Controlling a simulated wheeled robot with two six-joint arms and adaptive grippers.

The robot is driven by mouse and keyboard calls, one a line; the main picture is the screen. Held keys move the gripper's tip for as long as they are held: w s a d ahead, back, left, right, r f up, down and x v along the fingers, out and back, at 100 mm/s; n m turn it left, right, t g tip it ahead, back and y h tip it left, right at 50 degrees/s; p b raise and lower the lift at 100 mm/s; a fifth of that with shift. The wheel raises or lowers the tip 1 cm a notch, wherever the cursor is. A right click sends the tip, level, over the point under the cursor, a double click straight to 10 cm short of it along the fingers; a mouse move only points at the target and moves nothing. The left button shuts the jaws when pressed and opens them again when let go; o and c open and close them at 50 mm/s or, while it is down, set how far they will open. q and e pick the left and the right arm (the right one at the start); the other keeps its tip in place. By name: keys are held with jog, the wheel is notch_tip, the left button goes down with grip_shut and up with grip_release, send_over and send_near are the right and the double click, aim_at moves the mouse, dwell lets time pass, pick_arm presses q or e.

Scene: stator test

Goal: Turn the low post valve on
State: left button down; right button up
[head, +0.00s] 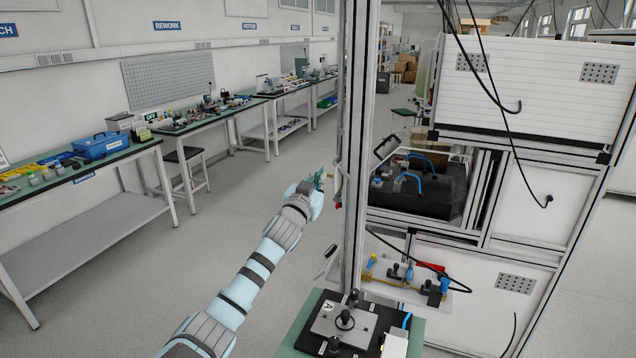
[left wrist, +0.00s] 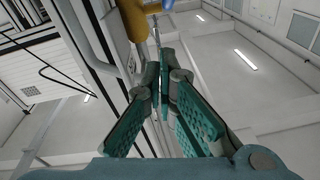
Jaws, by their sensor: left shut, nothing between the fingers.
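The tall aluminium post (head: 353,130) stands right of centre in the head view. My left gripper (head: 321,179) is at the post's left side, its teal fingers shut and empty. In the left wrist view the closed fingertips (left wrist: 164,62) point up toward a brass valve body (left wrist: 133,20) at the top edge. A bit of blue (left wrist: 167,5), perhaps the valve's handle, shows just right of the brass. Most of the valve is cut off there, so its handle position cannot be told. I cannot tell whether the fingers touch it. My right gripper is not in view.
A black test fixture (head: 345,322) is at the bottom, just in front of the post. A white-panelled rig (head: 510,100) with hanging black cables stands to the right. Workbenches (head: 90,165) line the left wall.

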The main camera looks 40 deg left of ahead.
pick_arm(q)
jog(key=f, duration=0.1)
jog(key=a+f, duration=0.1)
jog(key=f, duration=0.1)
jog(key=shift+f+b, duration=0.1)
jog(key=shift+b, duration=0.2)
jog(key=shift+w, duration=0.1)
